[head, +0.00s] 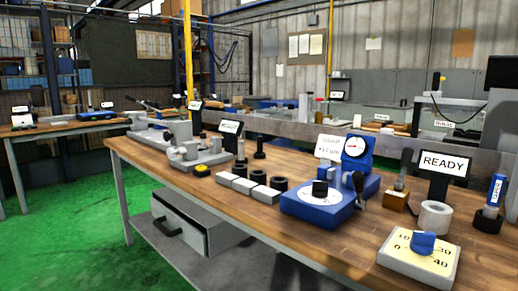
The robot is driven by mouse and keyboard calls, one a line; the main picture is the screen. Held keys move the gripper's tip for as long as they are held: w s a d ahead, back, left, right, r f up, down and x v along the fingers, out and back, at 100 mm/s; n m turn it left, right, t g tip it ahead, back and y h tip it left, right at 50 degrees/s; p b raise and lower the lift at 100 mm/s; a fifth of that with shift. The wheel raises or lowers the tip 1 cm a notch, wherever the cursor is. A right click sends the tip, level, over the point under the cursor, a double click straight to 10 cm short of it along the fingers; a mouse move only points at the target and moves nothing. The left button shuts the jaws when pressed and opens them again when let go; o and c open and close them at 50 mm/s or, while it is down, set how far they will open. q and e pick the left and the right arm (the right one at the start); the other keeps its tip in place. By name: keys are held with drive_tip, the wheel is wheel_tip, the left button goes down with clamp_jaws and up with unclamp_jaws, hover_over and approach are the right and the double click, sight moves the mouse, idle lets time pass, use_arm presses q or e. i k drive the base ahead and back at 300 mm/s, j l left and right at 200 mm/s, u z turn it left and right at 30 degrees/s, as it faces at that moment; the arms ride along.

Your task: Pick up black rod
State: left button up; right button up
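Neither of my grippers shows in the head view. Two small dark upright pieces stand on the wooden workbench (160,165), behind the row of light blocks. One is a thin dark post (241,150). The other is a black rod-like piece (259,149) with a wider top, just right of it. I cannot tell which of them is the black rod. Both appear upright and free of any gripper.
A blue dial gauge stand (310,204), black rings (279,184), light blocks (243,186), a READY sign (445,163), a white ring (434,217) and a dial plate (420,258) crowd the bench. A drawer (180,225) hangs below. Green floor (70,205) is clear at left.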

sight(259, 138)
drive_tip(key=i+j+z, duration=0.15)
drive_tip(key=j, duration=0.55)
drive_tip(key=i+j+z, duration=0.2)
drive_tip(key=j, duration=0.5)
drive_tip(key=i+j+z, duration=0.15)
drive_tip(key=j, duration=0.6)
drive_tip(key=j+z, duration=0.2)
drive_tip(key=j, duration=0.5)
